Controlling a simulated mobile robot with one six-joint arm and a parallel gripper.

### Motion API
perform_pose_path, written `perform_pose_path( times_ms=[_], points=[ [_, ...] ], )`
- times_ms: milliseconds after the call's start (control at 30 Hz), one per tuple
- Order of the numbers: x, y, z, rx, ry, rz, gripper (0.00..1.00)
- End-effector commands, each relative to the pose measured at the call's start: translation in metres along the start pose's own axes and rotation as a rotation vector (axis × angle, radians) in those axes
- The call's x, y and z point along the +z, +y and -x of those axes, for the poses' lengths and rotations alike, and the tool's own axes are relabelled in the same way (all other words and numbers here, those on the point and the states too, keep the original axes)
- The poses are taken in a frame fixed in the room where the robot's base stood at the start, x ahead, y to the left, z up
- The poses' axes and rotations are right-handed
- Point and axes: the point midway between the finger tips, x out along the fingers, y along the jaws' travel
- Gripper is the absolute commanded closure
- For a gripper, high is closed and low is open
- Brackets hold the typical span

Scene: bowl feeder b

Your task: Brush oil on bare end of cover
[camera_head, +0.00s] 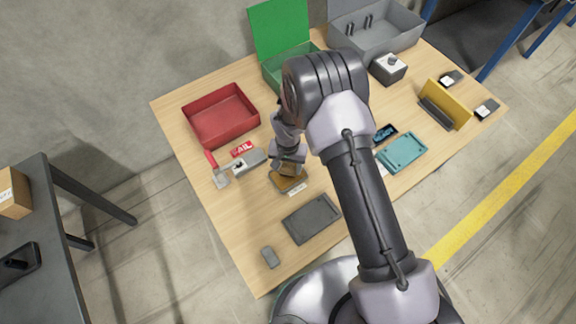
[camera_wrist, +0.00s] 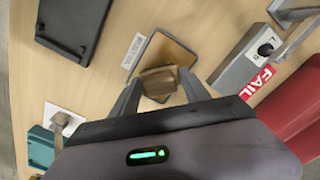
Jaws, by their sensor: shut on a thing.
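My gripper (camera_head: 289,160) reaches down over a shallow dark-rimmed tray (camera_head: 290,188) with a brown inside, left of my arm. In the wrist view my gripper (camera_wrist: 160,92) is shut on a tan block (camera_wrist: 158,82), held over or in the tray (camera_wrist: 150,42). I cannot tell whether the block touches the tray floor, or whether it is the oil brush. A dark grey flat plate-like part (camera_head: 311,218) lies apart in front of the tray; it also shows in the wrist view (camera_wrist: 74,24). I cannot tell which thing is the cover.
A red bin (camera_head: 221,116) and green bin (camera_head: 284,60) are behind. A teal tray (camera_head: 402,152) lies right. Bare table surrounds the small grey piece (camera_head: 269,257).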

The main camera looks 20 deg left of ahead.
Motion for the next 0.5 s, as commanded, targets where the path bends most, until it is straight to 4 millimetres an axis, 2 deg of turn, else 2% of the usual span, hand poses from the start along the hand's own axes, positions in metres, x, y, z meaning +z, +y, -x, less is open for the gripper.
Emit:
perform_pose_path(
  times_ms=[500],
  points=[
    [0.0000,0.0000,-0.0058,0.000,0.000,0.000,0.78]
  ],
)
